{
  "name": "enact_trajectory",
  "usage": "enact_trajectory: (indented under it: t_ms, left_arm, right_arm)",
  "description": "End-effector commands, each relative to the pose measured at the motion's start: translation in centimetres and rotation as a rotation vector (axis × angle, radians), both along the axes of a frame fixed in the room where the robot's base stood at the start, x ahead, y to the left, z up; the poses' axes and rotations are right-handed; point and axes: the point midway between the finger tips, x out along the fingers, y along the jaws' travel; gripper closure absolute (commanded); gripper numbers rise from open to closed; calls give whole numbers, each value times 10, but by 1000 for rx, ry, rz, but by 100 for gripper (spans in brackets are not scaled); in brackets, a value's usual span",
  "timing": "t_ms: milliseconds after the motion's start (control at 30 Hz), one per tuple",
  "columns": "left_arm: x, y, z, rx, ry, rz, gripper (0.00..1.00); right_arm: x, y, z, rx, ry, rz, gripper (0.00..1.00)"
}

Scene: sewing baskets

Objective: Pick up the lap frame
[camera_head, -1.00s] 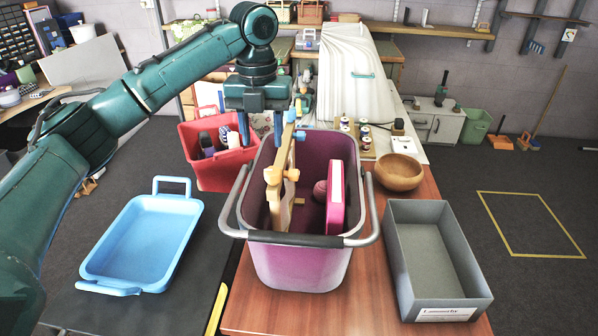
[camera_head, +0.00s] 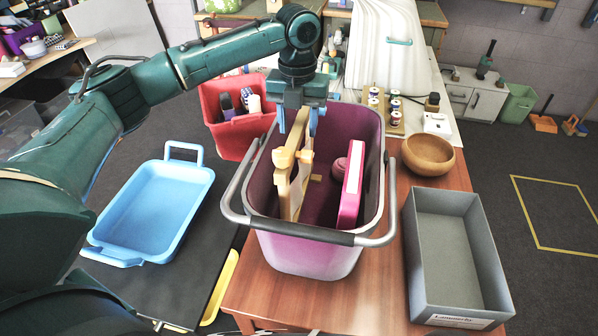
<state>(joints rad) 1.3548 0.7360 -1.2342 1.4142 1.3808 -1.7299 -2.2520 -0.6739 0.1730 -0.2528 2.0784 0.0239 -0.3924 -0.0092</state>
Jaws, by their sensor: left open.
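The lap frame (camera_head: 297,172) is a light wooden frame with knobs. It stands nearly upright, leaning on edge, inside the left part of the pink-purple basket (camera_head: 318,257). My left gripper (camera_head: 298,125) points down at the far end of the frame. Its two blue fingers are open, one on each side of the frame's upper far end as seen from here. Whether they touch the wood I cannot tell. The lower part of the frame is hidden by the basket's front wall and dark handle. My right gripper is not in view.
In the basket also are a pink-and-white box (camera_head: 351,186) and a round pink thing (camera_head: 339,170). A red bin (camera_head: 233,140) stands behind left, a blue tray (camera_head: 150,213) left, a wooden bowl (camera_head: 428,154) and a grey box (camera_head: 455,255) right.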

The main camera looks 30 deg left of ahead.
Motion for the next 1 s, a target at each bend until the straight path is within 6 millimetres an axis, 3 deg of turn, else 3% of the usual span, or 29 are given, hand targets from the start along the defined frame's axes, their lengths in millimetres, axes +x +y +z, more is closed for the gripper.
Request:
enact_trajectory:
  t_ms: [300,600,1000]
  left_arm:
    - [-2,-2,-44,0,3,0,55]
    - [-2,-2,-48,1,1,0,55]
    - [-2,-2,-47,1,1,0,88]
  right_arm:
    - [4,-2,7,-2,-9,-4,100]
    - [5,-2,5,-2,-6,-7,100]
    - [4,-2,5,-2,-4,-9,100]
